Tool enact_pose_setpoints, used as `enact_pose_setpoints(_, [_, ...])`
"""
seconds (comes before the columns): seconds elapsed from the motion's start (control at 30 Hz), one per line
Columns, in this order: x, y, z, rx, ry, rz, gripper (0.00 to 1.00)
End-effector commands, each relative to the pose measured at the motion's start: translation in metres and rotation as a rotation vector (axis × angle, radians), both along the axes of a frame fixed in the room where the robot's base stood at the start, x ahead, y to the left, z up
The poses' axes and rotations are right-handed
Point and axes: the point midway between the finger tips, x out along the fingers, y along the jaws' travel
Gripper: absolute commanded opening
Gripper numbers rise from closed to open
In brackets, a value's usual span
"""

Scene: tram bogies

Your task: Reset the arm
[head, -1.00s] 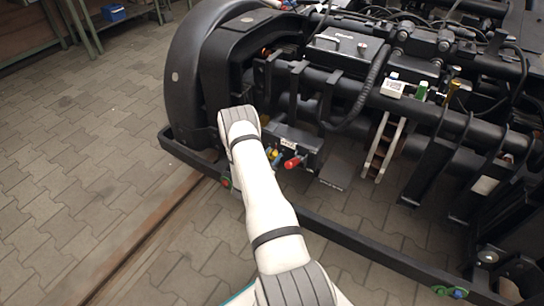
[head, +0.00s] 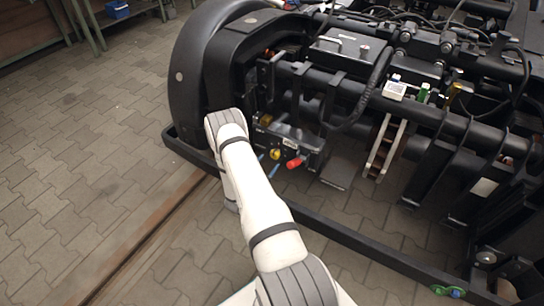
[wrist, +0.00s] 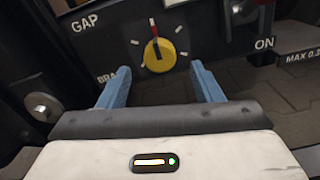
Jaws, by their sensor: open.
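My arm reaches up from the bottom of the head view toward the front of the black bogie (head: 330,205). My gripper (wrist: 160,85) shows in the wrist view with its two blue fingers apart and nothing between them. Beyond the fingertips is a dark panel with a yellow rotary knob (wrist: 159,55), whose red and white pointer is near upright. The panel carries the words "GAP" and "ON" and a partly covered "BRA". The yellow knob also shows in the head view (head: 275,154), beside a red knob (head: 294,163). The fingers look apart from the knob.
The black frame bar crosses low in front of the panel. A white box (head: 394,90) and green part (head: 424,92) sit on the bogie at right. A silver bolt (wrist: 42,106) is at left in the wrist view. Paved floor (head: 80,150) at left is clear, with a rail.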

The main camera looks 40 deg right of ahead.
Motion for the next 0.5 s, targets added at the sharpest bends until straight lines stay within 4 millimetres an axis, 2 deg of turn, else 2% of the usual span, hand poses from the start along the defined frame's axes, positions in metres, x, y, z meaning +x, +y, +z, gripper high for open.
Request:
enact_pose_setpoints(0.17, [-0.006,0.015,0.001,0.000,0.000,0.000,0.59])
enact_pose_setpoints(0.5, [-0.007,0.017,0.000,-0.001,0.000,-0.001,0.59])
